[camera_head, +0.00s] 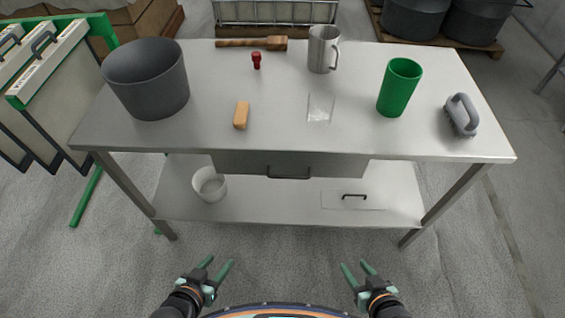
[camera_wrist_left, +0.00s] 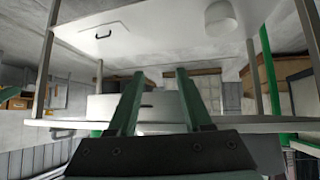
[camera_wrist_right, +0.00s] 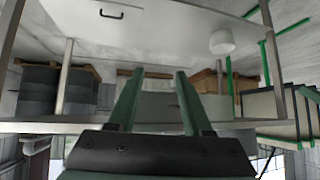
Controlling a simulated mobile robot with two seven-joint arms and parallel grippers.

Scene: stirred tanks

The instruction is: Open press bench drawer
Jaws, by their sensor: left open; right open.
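The press bench (camera_head: 290,143) is a steel table with a lower shelf, straight ahead of me in the head view. Its drawer (camera_head: 235,164) sits under the tabletop and looks closed, with a dark bar handle (camera_head: 289,177) at its middle. My left gripper (camera_head: 218,267) is open and empty, in front of the bench and left of the handle. My right gripper (camera_head: 355,270) is open and empty, in front of the bench and right of the handle. Neither touches the bench. Both wrist views show the empty fingers (camera_wrist_left: 155,98) (camera_wrist_right: 157,98) pointing toward the bench.
On the bench top stand a grey bucket (camera_head: 150,85), a metal mug (camera_head: 322,50), a green cup (camera_head: 399,88), a grey handled tool (camera_head: 461,115) and a tan block (camera_head: 241,115). A white tub (camera_head: 208,185) and a panel with a handle (camera_head: 355,202) are on the lower shelf.

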